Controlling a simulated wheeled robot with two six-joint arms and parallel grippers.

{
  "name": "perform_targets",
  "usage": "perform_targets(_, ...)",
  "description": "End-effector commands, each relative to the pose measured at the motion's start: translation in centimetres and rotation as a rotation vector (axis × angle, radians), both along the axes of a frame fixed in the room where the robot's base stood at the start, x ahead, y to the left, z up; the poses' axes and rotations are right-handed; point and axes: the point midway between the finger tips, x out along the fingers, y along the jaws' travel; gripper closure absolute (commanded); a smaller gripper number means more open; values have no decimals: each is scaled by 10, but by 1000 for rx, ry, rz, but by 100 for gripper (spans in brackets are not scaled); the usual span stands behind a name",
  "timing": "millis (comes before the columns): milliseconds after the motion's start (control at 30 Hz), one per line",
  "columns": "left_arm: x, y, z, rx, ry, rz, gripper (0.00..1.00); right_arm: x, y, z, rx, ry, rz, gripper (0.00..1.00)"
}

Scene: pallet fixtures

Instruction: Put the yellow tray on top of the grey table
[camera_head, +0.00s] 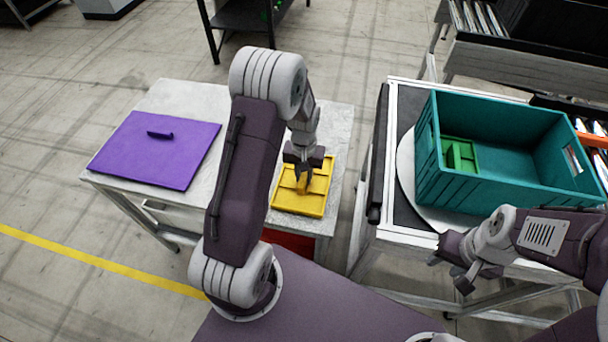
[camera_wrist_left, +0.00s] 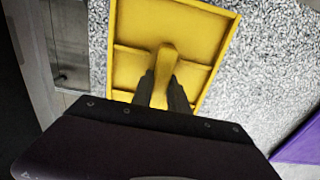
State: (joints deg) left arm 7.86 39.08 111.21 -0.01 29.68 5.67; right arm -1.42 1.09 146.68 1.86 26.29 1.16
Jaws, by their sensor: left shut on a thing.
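The yellow tray (camera_head: 312,203) lies on or just above the grey table (camera_head: 180,98), near its right front corner; I cannot tell if it touches the top. My left gripper (camera_head: 302,184) is over the tray and shut on its raised handle. In the left wrist view the tray (camera_wrist_left: 130,68) shows with the handle between the fingers (camera_wrist_left: 162,92), above the speckled tabletop (camera_wrist_left: 270,60). My right gripper (camera_head: 468,275) is at the right, in front of the stand with the teal crate, and apart from the tray. Its fingers are too unclear to tell open from shut.
A purple panel (camera_head: 150,155) with a handle lies on the left of the grey table. A teal crate (camera_head: 480,182) with a green piece (camera_head: 459,154) inside stands on the stand at the right. A red item (camera_head: 288,241) shows below the table's front. The tabletop's middle back is clear.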

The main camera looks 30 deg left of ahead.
Motion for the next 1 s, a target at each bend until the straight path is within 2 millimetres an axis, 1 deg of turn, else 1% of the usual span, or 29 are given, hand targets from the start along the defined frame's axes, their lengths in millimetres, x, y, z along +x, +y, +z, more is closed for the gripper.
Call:
perform_targets(133, 0, 0, -4, 0, 0, 0, 100, 0, 0, -3, 0, 0, 0, 60)
perform_targets(167, 0, 0, -3, 0, 0, 0, 72, 0, 0, -2, 0, 0, 0, 60)
perform_targets(200, 0, 0, -3, 0, 0, 0, 61, 0, 0, -2, 0, 0, 0, 60)
perform_targets(233, 0, 0, -3, 0, 0, 0, 58, 0, 0, -2, 0, 0, 0, 60)
perform_targets(500, 0, 0, -2, 0, 0, 0, 58, 0, 0, -1, 0, 0, 0, 60)
perform_targets(600, 1, 0, 7, 1, -4, 0, 58, 0, 0, 1, 0, 0, 0, 60)
perform_targets(667, 2, 0, 18, 0, -5, 0, 58, 0, 0, 2, 0, 0, 0, 60)
perform_targets(900, 2, 0, 81, 1, -7, 0, 58, 0, 0, 7, 0, 0, 0, 60)
perform_targets(1000, 2, 0, 101, 0, -5, 0, 58, 0, 0, 8, 0, 0, 0, 60)
